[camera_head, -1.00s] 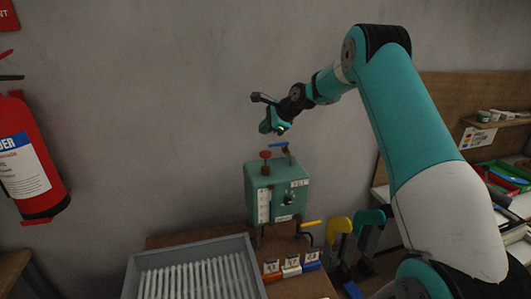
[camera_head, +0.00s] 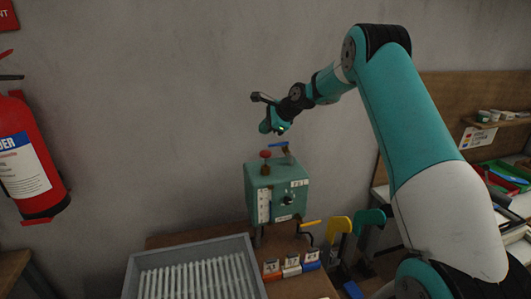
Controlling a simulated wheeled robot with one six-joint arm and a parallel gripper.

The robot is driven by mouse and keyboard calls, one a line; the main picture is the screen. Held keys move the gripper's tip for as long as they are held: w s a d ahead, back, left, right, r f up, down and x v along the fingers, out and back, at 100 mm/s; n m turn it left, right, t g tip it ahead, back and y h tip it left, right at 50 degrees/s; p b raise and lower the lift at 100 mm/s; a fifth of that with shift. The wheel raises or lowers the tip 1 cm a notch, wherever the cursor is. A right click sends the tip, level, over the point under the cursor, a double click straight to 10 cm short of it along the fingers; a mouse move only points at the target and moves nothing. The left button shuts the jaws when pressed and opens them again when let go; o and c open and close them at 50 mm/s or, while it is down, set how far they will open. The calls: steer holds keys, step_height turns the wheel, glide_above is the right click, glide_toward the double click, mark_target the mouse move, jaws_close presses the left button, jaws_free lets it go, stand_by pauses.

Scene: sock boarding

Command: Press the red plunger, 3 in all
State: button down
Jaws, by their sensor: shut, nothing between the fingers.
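The red plunger (camera_head: 265,155) stands up from the top left of a green box (camera_head: 279,190), with its round head showing clear of the box. My gripper (camera_head: 265,128) is shut and empty. It points down just above the plunger in the picture, with a small gap between them. I cannot tell how far apart they are in depth.
A grey ribbed tray (camera_head: 190,245) lies in front. A fire extinguisher (camera_head: 28,160) hangs at the left. Yellow and teal tools (camera_head: 340,225) stand at the right.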

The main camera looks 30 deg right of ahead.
mark_target(267, 151)
stand_by(0.9)
steer(key=n, duration=0.1)
steer(key=n+b, duration=0.1)
steer(key=n, duration=0.1)
steer(key=shift+w+d+r, duration=0.1)
steer(key=shift+r, duration=0.1)
steer(key=r+n+b, duration=0.1)
steer(key=n, duration=0.3)
steer(key=r+n+b, duration=0.1)
steer(key=n, duration=0.4)
steer(key=r+n+b, duration=0.1)
steer(key=n, duration=0.3)
steer(key=shift+w+d+r+n+h+b, duration=0.1)
steer(key=shift+d+r+n+h+b, duration=0.1)
steer(key=shift+d+n+h+b, duration=0.15)
steer(key=shift+f, duration=0.1)
step_height(267, 151, down, 9)
steer(key=b, duration=0.6)
steer(key=shift+b, duration=0.3)
stand_by(0.7)
steer(key=shift+f, duration=0.25)
